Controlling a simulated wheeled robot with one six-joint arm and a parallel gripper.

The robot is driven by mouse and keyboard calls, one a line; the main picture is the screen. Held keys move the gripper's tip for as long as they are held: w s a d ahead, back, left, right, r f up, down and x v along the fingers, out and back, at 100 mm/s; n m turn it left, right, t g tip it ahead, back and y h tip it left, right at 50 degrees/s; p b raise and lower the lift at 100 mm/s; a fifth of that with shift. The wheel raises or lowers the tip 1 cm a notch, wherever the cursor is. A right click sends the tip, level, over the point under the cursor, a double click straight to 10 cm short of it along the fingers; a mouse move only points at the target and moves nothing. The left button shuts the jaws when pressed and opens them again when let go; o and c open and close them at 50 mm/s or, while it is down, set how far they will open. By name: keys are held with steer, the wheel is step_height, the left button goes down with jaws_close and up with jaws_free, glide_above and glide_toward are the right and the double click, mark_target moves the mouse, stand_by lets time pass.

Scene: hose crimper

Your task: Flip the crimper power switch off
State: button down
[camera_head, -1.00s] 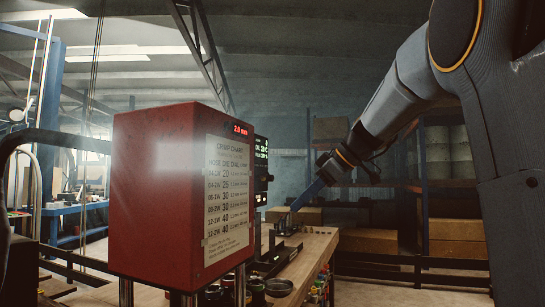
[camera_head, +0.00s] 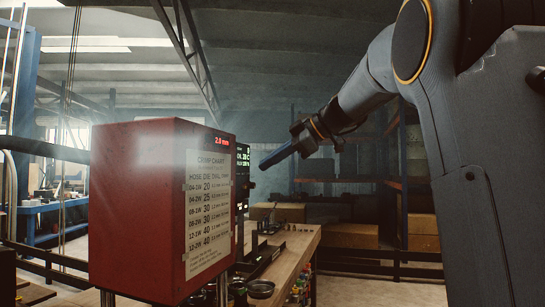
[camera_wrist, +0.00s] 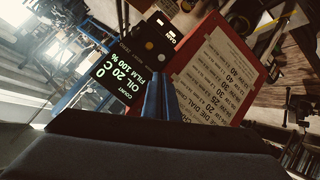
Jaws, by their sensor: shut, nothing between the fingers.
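The red crimper (camera_head: 140,210) stands at the left of the head view, with a crimp chart on its side and a red "2.0 mm" readout. A dark control panel (camera_head: 242,180) is fixed at its right edge. In the wrist view the panel's display (camera_wrist: 119,74) shows green text, beside a dark plate with small controls (camera_wrist: 150,42). I cannot tell which control is the power switch. My gripper (camera_head: 266,165) is shut and empty, its blue fingers just right of the panel. In the wrist view the fingers (camera_wrist: 161,92) point toward the panel area.
A wooden workbench (camera_head: 293,252) with a black fixture and small containers (camera_head: 260,289) lies below my gripper. Shelving with boxes (camera_head: 350,235) stands behind. A blue frame (camera_head: 25,110) is at the far left. The air right of the crimper is open.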

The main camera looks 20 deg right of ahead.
mark_target(244, 184)
steer(key=p+x, duration=0.2)
steer(key=x, duration=0.4)
steer(key=shift+w+a+f, duration=0.1)
steer(key=shift+w+a, duration=0.05)
steer(key=shift+a, duration=0.05)
steer(key=shift+f+b, duration=0.25)
steer(key=shift+b, duration=0.75)
steer(key=shift+d+b, duration=0.1)
steer(key=shift+b, duration=0.2)
